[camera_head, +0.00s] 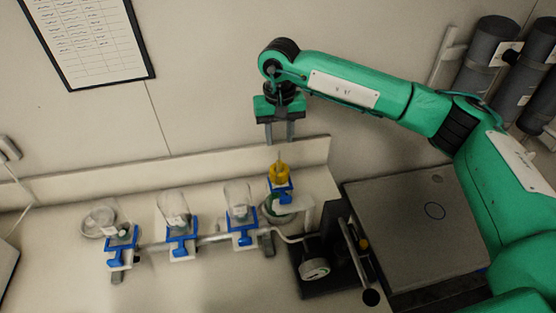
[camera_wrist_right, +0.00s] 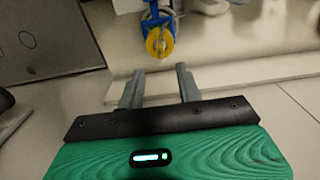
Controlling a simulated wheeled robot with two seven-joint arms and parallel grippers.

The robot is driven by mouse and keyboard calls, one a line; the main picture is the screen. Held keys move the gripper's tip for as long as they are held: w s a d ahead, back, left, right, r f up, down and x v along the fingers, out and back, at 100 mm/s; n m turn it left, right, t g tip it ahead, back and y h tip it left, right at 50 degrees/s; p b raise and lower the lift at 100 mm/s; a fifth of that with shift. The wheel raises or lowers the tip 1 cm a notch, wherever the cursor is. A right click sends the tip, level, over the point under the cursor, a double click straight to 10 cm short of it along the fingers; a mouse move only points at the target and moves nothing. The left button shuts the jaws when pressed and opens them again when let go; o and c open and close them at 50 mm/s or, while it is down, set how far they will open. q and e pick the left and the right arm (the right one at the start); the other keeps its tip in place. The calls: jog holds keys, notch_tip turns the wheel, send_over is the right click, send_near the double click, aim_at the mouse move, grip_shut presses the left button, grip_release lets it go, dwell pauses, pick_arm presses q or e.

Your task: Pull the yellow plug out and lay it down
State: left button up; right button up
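The yellow plug (camera_head: 279,173) sits at the top of the rightmost blue clamp station on the rail, upright with a thin stem on top. It also shows in the right wrist view (camera_wrist_right: 160,42), just beyond the fingertips. My right gripper (camera_head: 280,139) hangs above the plug, pointing down, with a clear gap between them. In the right wrist view (camera_wrist_right: 159,80) its two fingers stand apart with nothing between them. What the plug is seated in is mostly hidden. My left gripper is in neither view.
Several blue clamps line a metal rail (camera_head: 215,238), with clear glass vessels (camera_head: 238,197) left of the plug. A black stand with a round gauge (camera_head: 314,269) is in front. A grey plate (camera_head: 415,228) lies at right. The front left bench (camera_head: 190,290) is clear.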

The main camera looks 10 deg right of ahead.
aim_at(279, 161)
jog(key=shift+w+f, duration=0.15)
jog(key=shift+f, duration=0.65)
notch_tip(279, 161, down, 3)
jog(key=shift+b, duration=0.4)
notch_tip(279, 161, down, 4)
jog(key=b, duration=0.3)
jog(key=shift+r, duration=0.25)
jog(key=shift+f+b, duration=0.6)
jog(key=shift+b, duration=0.15)
jog(key=shift+b, duration=0.45)
